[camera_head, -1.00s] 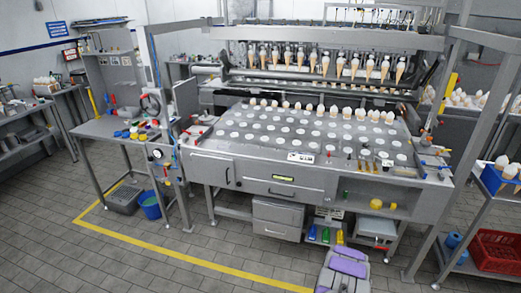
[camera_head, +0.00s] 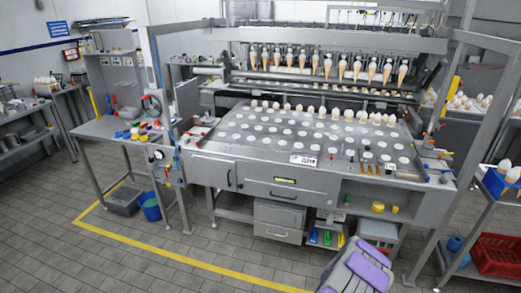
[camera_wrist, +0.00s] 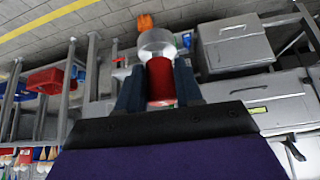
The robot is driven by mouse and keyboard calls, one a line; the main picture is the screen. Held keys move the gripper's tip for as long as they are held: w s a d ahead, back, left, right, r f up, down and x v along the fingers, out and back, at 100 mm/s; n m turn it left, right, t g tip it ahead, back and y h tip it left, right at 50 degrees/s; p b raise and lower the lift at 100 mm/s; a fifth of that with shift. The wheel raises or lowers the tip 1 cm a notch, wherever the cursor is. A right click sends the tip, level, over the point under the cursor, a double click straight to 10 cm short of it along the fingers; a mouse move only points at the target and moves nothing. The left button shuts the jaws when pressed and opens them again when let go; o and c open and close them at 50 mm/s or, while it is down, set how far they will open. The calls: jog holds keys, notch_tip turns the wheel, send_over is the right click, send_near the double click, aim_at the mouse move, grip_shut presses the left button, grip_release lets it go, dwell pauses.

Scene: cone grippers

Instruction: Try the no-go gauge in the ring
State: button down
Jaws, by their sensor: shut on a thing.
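In the wrist view, my gripper (camera_wrist: 160,74) is shut on a red cylinder with a wider silver-grey end, apparently the no-go gauge (camera_wrist: 161,88). The dark blue fingers press on both sides of the red part, and the silver end points away from my palm. The gauge is clear of any surface I can make out. In the head view, only my grey and purple arm shows at the bottom, and the gripper itself is out of sight. I cannot pick out the ring with certainty in either view.
The large cone machine (camera_head: 230,170) fills the middle. Its open shelf (camera_head: 353,209) holds small yellow and green pieces. A white sign (camera_head: 303,160) stands on its front edge. A side bench (camera_head: 95,127) is at left, a red crate (camera_head: 497,253) at lower right.

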jog(key=s+a+r+n, duration=0.1)
jog(key=s+a+r, duration=0.2)
jog(key=r, duration=0.7)
jog(key=s+a+r+n+y, duration=0.1)
jog(key=s+a+r, duration=0.3)
jog(key=a+r, duration=0.3)
jog(key=s+a+r+n+y, duration=0.1)
jog(key=a+r, duration=0.4)
jog(key=r, duration=0.9)
jog(key=shift+s+a+n, duration=0.2)
jog(key=shift+s+n, duration=0.4)
jog(key=shift+s, duration=0.65)
jog(key=shift+d, duration=0.1)
